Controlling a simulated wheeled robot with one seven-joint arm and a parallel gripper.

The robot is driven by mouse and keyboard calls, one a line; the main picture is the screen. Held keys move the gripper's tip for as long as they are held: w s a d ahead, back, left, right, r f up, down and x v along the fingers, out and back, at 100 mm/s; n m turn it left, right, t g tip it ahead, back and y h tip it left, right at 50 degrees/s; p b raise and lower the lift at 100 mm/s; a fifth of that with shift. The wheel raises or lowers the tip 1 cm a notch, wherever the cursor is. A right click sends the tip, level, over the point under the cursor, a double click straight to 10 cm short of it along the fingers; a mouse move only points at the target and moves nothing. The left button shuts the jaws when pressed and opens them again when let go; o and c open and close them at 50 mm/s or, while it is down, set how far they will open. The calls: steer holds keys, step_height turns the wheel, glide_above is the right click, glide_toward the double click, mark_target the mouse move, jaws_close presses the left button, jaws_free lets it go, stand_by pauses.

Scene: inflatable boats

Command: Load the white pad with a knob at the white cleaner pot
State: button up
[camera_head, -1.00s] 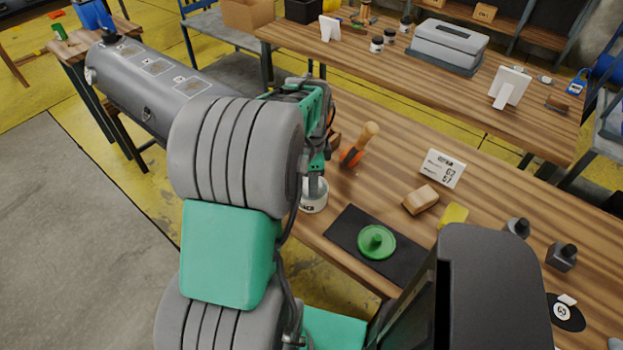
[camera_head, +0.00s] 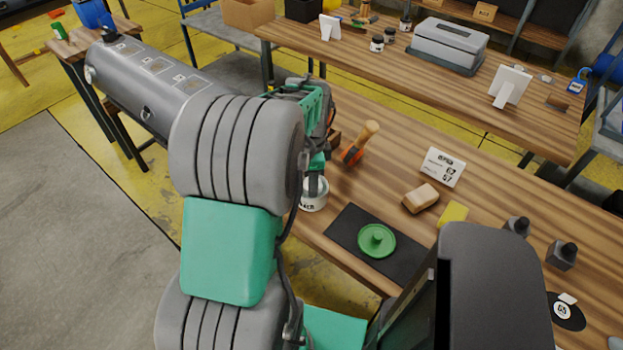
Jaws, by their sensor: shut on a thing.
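The white cleaner pot (camera_head: 314,203) stands on the near wooden table, at its left front edge, with dark lettering on its side. My gripper (camera_head: 314,186) points down over the pot's mouth, its fingers at or just inside the rim. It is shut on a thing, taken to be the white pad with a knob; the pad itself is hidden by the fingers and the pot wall. I cannot tell whether the pad touches the inside of the pot.
A green knobbed pad (camera_head: 377,240) lies on a black mat (camera_head: 347,222) right of the pot. An orange tool with a wooden handle (camera_head: 367,137) stands behind. A tan block (camera_head: 421,198), yellow sponge (camera_head: 453,214) and sign (camera_head: 443,167) lie further right.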

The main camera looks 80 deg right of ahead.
stand_by(0.3)
steer(key=shift+r+p, duration=2.6)
steer(key=shift+r, duration=0.9)
